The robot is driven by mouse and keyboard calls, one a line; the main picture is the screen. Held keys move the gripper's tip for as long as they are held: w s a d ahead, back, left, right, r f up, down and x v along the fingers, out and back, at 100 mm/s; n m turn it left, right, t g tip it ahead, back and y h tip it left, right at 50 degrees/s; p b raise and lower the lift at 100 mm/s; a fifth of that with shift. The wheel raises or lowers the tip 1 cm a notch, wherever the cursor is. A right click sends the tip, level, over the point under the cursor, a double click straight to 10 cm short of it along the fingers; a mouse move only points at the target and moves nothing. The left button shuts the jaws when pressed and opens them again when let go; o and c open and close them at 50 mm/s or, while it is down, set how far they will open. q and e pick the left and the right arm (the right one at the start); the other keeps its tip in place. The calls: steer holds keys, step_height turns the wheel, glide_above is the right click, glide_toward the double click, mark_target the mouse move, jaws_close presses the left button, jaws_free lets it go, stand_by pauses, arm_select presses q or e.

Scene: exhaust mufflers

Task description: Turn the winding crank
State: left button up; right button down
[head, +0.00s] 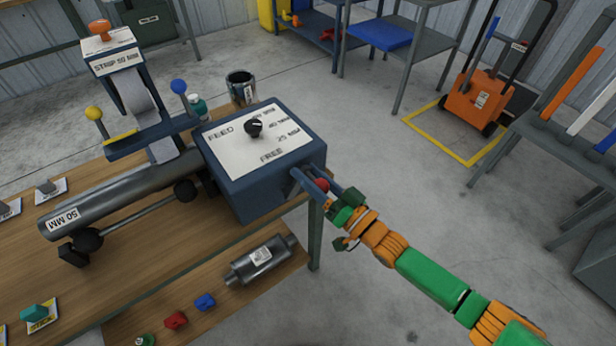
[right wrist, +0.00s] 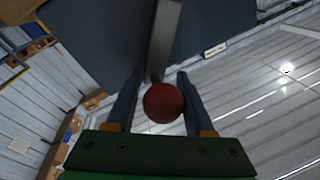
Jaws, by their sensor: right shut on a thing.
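The winding crank has a grey arm (right wrist: 163,40) and a red ball knob (right wrist: 164,103). The knob also shows in the head view (head: 322,185), at the right side of the blue feed box (head: 262,190). My right gripper (head: 328,187) reaches in from the lower right and is shut on the red knob. In the right wrist view, its two fingers (right wrist: 158,95) stand on either side of the knob. The box's top plate reads FEED, with a black dial (head: 253,127) and the marks 25 MM and FREE. My left gripper is not in view.
A long pipe marked 50 MM (head: 110,198) lies left of the box on the wooden bench (head: 150,260). A muffler (head: 262,262) and small coloured pieces lie at the bench front. A tin (head: 241,88) stands behind the box.

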steer(key=m, duration=0.1)
steer(key=f+m+b, duration=0.1)
steer(key=d+f+m+t+b, duration=0.1)
steer(key=shift+w+h, duration=0.3)
steer(key=shift+w, duration=0.05)
steer(key=shift+w+d+f+m+t+h+b, duration=0.15)
steer(key=shift+d+f+m+t+h+b, duration=0.2)
steer(key=shift+f+m+b, duration=1.35)
steer(key=shift+w+d+f+m+t+h+b, duration=0.15)
steer(key=shift+m+t+h+b, duration=0.45)
steer(key=shift+m, duration=2.15)
steer(key=shift+w+d+f+m+t+h+b, duration=0.25)
steer(key=shift+f+m+b, duration=0.95)
steer(key=shift+m, duration=1.05)
steer(key=shift+r, duration=0.25)
steer(key=shift+c, duration=1.9)
jaws_free()
steer(key=shift+s, duration=0.1)
